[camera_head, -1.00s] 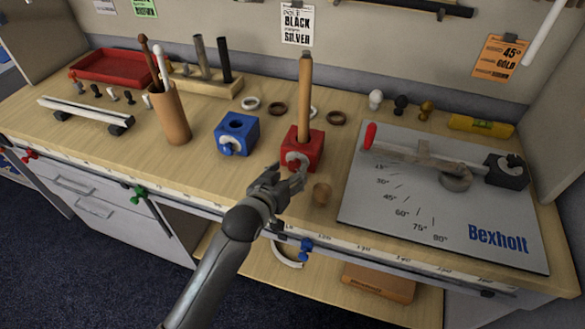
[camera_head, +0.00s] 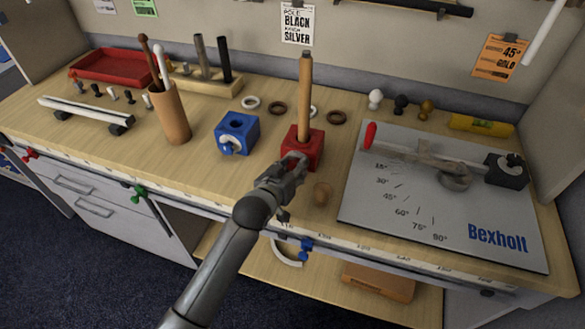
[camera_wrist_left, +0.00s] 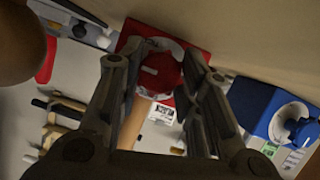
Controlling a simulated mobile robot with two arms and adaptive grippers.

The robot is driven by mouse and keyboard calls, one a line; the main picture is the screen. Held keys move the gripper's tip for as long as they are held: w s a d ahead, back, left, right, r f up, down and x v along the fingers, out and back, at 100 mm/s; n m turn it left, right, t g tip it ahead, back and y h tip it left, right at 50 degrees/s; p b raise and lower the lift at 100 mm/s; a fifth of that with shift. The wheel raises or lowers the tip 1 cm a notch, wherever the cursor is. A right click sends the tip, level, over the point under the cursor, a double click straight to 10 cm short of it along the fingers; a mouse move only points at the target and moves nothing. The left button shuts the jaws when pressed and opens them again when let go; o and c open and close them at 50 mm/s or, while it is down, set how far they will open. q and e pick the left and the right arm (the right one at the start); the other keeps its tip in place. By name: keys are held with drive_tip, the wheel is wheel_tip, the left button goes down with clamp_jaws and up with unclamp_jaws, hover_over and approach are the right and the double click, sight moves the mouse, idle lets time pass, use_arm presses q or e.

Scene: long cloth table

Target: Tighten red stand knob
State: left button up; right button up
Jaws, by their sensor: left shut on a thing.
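The red stand (camera_head: 315,150) stands near the table's front edge, with a wooden rod (camera_head: 305,90) upright in it. My left gripper (camera_head: 295,165) is at the stand's front face, where its fingers mostly hide the knob in the head view. In the left wrist view the round red knob (camera_wrist_left: 160,76), with a pale ring around it, sits between the two fingers against the red stand (camera_wrist_left: 150,28). The fingers are shut on the knob. My right gripper is out of view.
The blue stand (camera_head: 236,133) with its blue knob stands just left. The grey Bexholt board (camera_head: 400,215) lies farther right. A brown cup (camera_head: 170,115) with rods stands at left.

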use_arm(q)
drive_tip(key=shift+c, duration=0.7)
drive_tip(key=shift+r+m+y+p, duration=0.2)
drive_tip(key=shift+m+y+p, duration=0.1)
drive_tip(key=shift+p, duration=0.3)
drive_tip(key=shift+f+m+p, duration=0.15)
drive_tip(key=shift+m+p, duration=0.25)
drive_tip(key=shift+p, duration=0.05)
drive_tip(key=shift+y, duration=0.3)
drive_tip(key=o, duration=1)
drive_tip(key=shift+o, duration=0.2)
drive_tip(key=shift+s, duration=0.1)
